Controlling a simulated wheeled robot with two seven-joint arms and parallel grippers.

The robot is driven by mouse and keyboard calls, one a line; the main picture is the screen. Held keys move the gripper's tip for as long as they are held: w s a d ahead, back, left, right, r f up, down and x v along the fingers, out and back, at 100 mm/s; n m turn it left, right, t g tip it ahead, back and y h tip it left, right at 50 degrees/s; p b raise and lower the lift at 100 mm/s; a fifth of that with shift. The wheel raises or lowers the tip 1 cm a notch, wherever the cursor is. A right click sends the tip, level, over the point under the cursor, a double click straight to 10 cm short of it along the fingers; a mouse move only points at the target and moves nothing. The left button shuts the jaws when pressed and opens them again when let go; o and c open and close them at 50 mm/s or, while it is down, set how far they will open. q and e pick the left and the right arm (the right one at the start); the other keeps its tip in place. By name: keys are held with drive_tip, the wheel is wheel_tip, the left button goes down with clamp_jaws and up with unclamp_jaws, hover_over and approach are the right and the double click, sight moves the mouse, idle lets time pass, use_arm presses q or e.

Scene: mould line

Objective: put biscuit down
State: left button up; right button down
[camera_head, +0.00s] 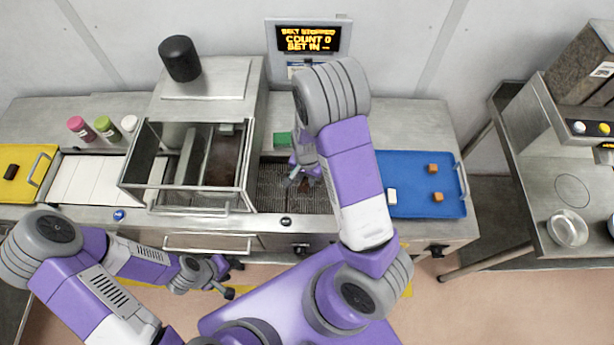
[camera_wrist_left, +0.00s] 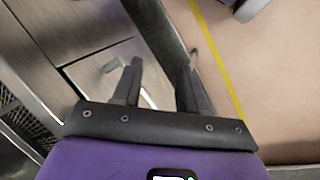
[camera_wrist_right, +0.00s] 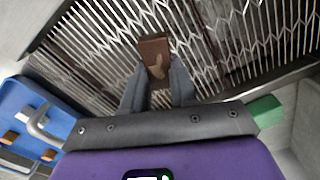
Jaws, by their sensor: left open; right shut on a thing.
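My right gripper (camera_wrist_right: 158,80) is shut on a dark brown biscuit (camera_wrist_right: 155,50) in the right wrist view. The biscuit sticks out past the fingertips, over a wire grate (camera_wrist_right: 230,35). I cannot tell whether it touches the wires. In the head view my right gripper (camera_head: 304,178) is above the grate (camera_head: 272,190), with the biscuit not clearly visible there. My left gripper (camera_head: 222,280) is open and empty, low in front of the counter; its spread fingers (camera_wrist_left: 158,88) show in the left wrist view.
A blue tray (camera_head: 415,165) right of the grate holds two orange-brown pieces (camera_head: 432,168) and a white block (camera_head: 392,196). A glass-sided hopper (camera_head: 150,185) stands left of the grate. A green block (camera_head: 282,139) sits behind it. A yellow tray (camera_head: 14,170) lies far left.

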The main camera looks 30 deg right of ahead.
sight(307, 180)
drive_tip(key=c, duration=0.9)
unclamp_jaws()
drive_tip(key=shift+w+f, duration=0.1)
drive_tip(key=shift+f, duration=0.05)
drive_tip(key=shift+r, duration=0.3)
wheel_tip(307, 180, up, 12)
drive_tip(key=p, duration=0.2)
drive_tip(key=shift+f+p, duration=0.1)
drive_tip(key=shift+p, duration=0.2)
